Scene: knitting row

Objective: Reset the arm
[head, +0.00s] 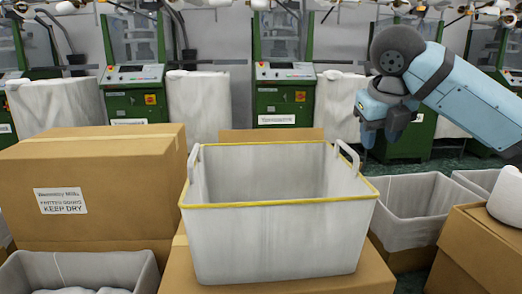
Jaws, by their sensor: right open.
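My right arm comes in from the right in the head view. Its gripper (381,137) hangs at the upper right with its blue fingers apart, open and empty. It is in the air, to the right of and a little above the white bin's far rim, apart from it. The white bin (280,238) has a yellow rim and two upright handles and stands on a cardboard box in the front middle. The part of its inside that shows looks empty. My left gripper is not in this view.
A closed cardboard box (95,190) stands at the left. A grey bin (415,212) stands at the right, and a cardboard box (478,255) with a white item on it is in front. Green knitting machines (284,95) line the back.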

